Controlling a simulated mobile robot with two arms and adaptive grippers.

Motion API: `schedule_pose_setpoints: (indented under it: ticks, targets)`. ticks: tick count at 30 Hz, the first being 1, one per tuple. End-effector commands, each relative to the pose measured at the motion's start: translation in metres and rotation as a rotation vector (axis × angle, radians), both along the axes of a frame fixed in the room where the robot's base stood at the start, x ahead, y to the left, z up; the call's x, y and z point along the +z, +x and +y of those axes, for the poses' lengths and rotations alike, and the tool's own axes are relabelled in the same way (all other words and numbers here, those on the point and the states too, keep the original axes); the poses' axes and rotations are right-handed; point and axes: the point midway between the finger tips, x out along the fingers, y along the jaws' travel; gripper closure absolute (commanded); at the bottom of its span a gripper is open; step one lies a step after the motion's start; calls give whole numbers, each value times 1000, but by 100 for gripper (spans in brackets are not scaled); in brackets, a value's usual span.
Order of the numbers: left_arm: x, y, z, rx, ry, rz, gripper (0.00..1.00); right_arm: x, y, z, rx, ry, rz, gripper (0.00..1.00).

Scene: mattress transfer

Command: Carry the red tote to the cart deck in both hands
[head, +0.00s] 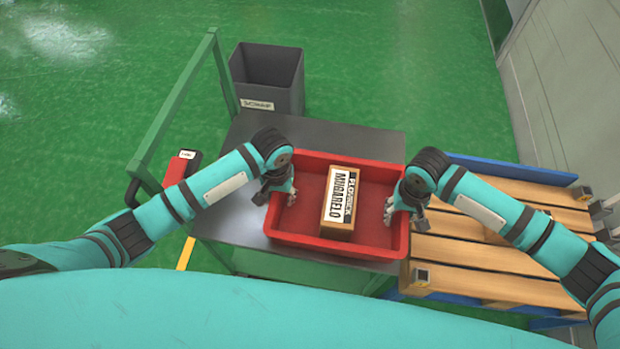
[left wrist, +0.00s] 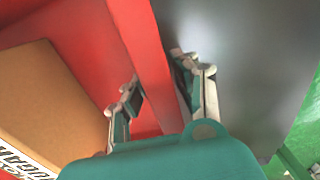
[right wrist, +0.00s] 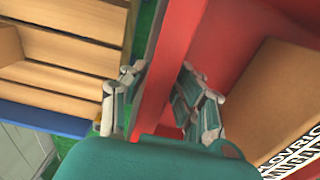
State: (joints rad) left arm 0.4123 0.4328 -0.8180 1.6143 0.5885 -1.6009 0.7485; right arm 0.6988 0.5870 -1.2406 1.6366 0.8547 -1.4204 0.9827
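The red tote (head: 290,241) rests on the grey top of the cart (head: 235,215), to the right of its green handle frame. Whether it touches the top all round is hidden. A brown box (head: 338,202) with printed white labels lies inside it. My left gripper (head: 279,192) is at the tote's left wall; in the left wrist view the fingers (left wrist: 160,92) stand on both sides of the wall (left wrist: 140,40), looking spread. My right gripper (head: 400,210) straddles the right wall (right wrist: 175,50) likewise, fingers (right wrist: 160,88) spread with slight gaps.
A wooden pallet (head: 460,250) with blue edges lies to the right of the cart. A dark grey bin (head: 268,85) stands behind the cart. A green handle frame (head: 180,100) rises at the cart's left. A wall (head: 565,80) bounds the right; green floor is free at the back left.

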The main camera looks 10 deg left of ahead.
Motion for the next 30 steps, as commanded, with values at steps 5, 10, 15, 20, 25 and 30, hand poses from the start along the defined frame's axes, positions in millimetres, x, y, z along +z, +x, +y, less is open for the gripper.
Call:
schedule_pose_setpoints:
  ticks: [5,10,15,20,25,30]
  targets:
    - [1,0,0,0,-1,0,70,0,0,0,0,0,0,70]
    - [19,1,0,-1,-1,-4,70,0,0,0,0,0,0,70]
    - [48,1,0,-1,-2,-3,70,0,0,0,0,0,0,70]
    - [68,1,0,0,-1,-2,70,0,0,0,0,0,0,70]
    - [75,0,0,0,0,0,70,8,1,1,0,3,-2,70]
    - [75,0,0,0,0,1,70,38,1,1,2,3,-5,70]
